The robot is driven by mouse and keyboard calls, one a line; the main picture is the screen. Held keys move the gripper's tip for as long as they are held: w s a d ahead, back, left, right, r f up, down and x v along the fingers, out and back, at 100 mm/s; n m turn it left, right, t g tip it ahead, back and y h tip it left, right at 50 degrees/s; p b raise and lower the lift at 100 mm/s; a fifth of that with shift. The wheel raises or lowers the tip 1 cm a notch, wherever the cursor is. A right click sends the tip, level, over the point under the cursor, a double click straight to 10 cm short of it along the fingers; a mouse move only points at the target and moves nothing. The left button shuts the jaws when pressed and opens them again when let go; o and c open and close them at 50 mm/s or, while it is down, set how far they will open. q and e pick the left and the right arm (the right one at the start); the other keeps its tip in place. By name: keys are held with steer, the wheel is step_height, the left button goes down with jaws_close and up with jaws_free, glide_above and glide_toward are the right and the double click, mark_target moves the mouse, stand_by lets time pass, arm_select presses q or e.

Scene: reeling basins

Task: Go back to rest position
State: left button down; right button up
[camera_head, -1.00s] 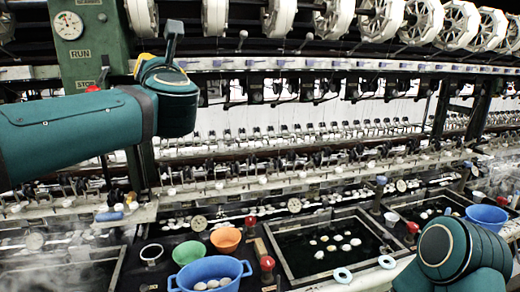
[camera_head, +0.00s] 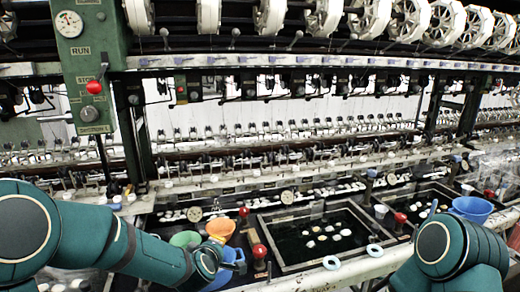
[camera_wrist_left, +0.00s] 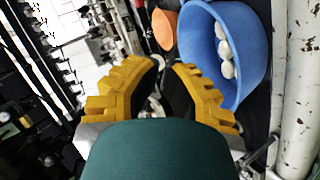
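My left arm (camera_head: 120,240) reaches in from the lower left of the head view, its wrist in front of the blue basin. Its gripper is hidden there. In the left wrist view the yellow fingers of my left gripper (camera_wrist_left: 168,68) stand apart with a gap between the tips and nothing held. The blue basin (camera_wrist_left: 262,45), with white cocoons inside, lies to their right. My right arm (camera_head: 455,250) shows as a bent link at the lower right; its gripper is out of view.
Near my left wrist are an orange bowl (camera_head: 221,228), a green bowl (camera_head: 184,238) and the part-hidden blue basin (camera_head: 238,258). A dark water basin (camera_head: 285,268) with cocoons lies right of them. The reeling machine's green post (camera_head: 92,75) stands behind.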

arm_select(q)
steer(key=s+d+f+m+g+h, duration=0.15)
steer(key=s+f+m+g, duration=0.5)
steer(key=s+f, duration=1.05)
steer(key=s+f+m+g+h, duration=0.1)
steer(key=s+f+m+g, duration=0.3)
steer(key=s+f, duration=0.4)
steer(key=s+m, duration=0.1)
steer(key=s, duration=0.2)
steer(key=shift+s+d+f, duration=0.3)
steer(key=shift+s, duration=0.05)
steer(key=shift+h, duration=0.25)
